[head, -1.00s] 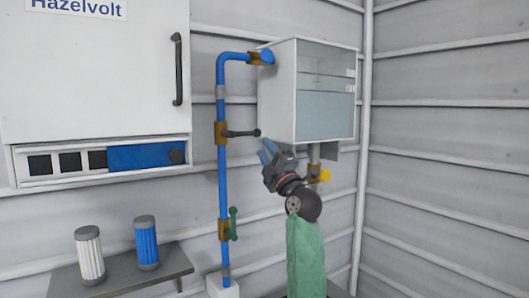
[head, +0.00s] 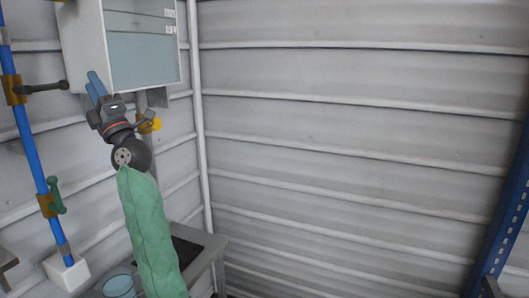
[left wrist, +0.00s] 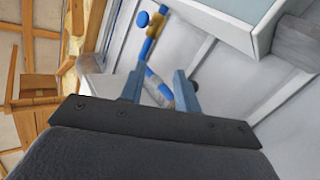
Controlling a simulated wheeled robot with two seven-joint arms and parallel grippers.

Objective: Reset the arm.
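My left gripper (head: 95,82) has blue fingers and sits at the lower left of the wall tank (head: 143,52), on an arm with a green sleeve. In the left wrist view the two fingertips (left wrist: 160,80) stand apart with nothing held between them. The blue pipe (left wrist: 141,52) shows behind and beyond the fingers. I cannot tell whether the gripper touches the tank. My right gripper is in neither current view.
Left of the gripper, the blue pipe has a dark-handled valve (head: 42,88) and a green-handled valve (head: 55,196). A yellow-knobbed valve (head: 150,123) is under the tank. A grey table (head: 205,248) stands below. A blue post (head: 505,215) is at far right.

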